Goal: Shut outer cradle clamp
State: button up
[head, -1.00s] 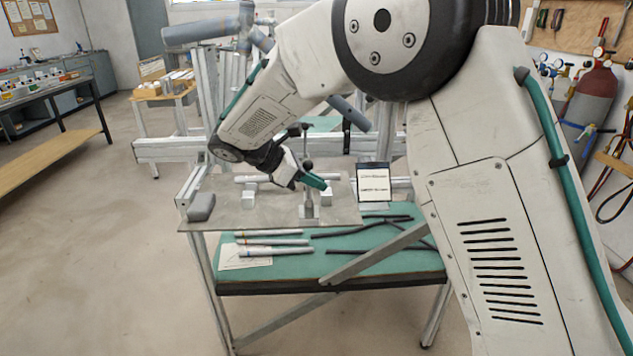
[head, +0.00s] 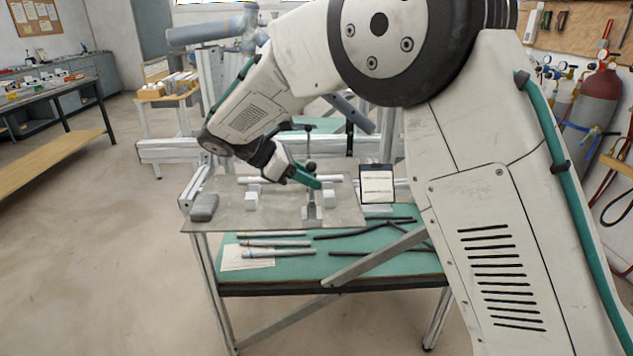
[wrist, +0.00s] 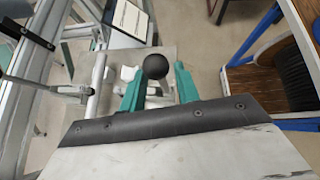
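The clamp (head: 312,210) stands on the grey plate (head: 222,215) at its front right, with a black ball knob (head: 311,164) above its base. In the wrist view the ball knob (wrist: 155,66) shows between the tips of my gripper (wrist: 158,85). The two teal fingers are apart, with a visible gap between the knob and the right finger. I cannot tell whether the left finger touches it. In the head view my gripper (head: 308,180) is beside the clamp's knob and hides part of the clamp. A silvery tube (head: 334,180) lies along the plate behind, near pale blocks (head: 251,200).
A grey block (head: 204,207) sits at the plate's left corner. A dark-framed card (head: 377,184) stands right of the plate. Several rods lie on the green shelf (head: 300,268) below. Metal frame rails (head: 165,150) stand behind. Open floor lies to the left.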

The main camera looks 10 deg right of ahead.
jog(key=v, duration=0.5)
